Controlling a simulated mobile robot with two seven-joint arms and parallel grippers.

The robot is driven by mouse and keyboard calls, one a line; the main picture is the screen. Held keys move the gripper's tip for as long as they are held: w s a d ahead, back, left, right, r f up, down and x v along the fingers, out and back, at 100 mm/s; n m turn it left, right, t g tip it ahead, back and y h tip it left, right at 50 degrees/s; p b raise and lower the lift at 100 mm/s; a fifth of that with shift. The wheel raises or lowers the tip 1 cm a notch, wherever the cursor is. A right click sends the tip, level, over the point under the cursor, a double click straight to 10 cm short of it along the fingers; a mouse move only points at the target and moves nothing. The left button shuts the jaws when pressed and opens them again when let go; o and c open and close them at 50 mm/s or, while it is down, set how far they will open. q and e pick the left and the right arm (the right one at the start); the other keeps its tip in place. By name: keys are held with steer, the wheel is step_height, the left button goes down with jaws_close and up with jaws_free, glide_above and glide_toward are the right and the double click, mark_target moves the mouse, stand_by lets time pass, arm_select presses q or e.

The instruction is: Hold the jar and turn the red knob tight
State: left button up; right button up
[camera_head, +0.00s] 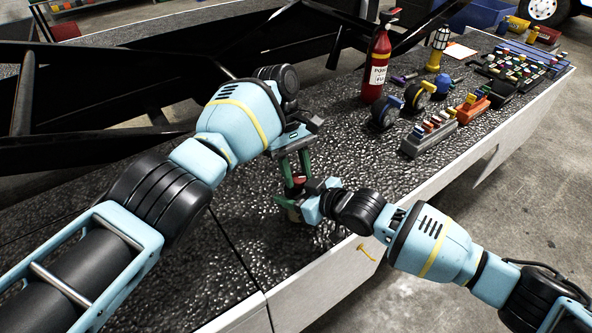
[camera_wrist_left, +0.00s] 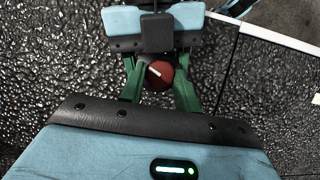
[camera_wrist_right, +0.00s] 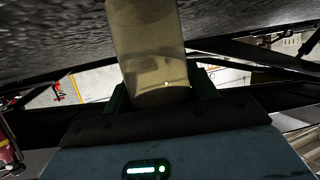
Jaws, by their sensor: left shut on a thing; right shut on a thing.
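The jar stands on the dark textured belt surface, mostly hidden by my grippers in the head view. Its pale, translucent body (camera_wrist_right: 150,50) fills the upper middle of the right wrist view, between the green fingers of my right gripper (camera_wrist_right: 160,92), which is shut on it from the side. The red knob (camera_wrist_left: 160,75) with a white line sits on top of the jar. It also shows in the head view (camera_head: 299,181). My left gripper (camera_wrist_left: 158,85) points down from above, its green fingers shut on the knob at both sides.
A red fire extinguisher (camera_head: 376,65) stands behind on the belt. To the right are a blue tape dispenser (camera_head: 384,113), a grey rack of small coloured items (camera_head: 428,134) and an orange rack (camera_head: 472,108). The pale front edge (camera_head: 430,190) lies under my right arm. The belt at left front is clear.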

mark_target(296, 175)
arm_select(q)
steer(key=shift+w+m, duration=0.1)
steer(key=shift+m, duration=0.4)
steer(key=o, duration=1)
steer(key=shift+c, duration=0.2)
step_height(296, 175, up, 10)
stand_by(0.4)
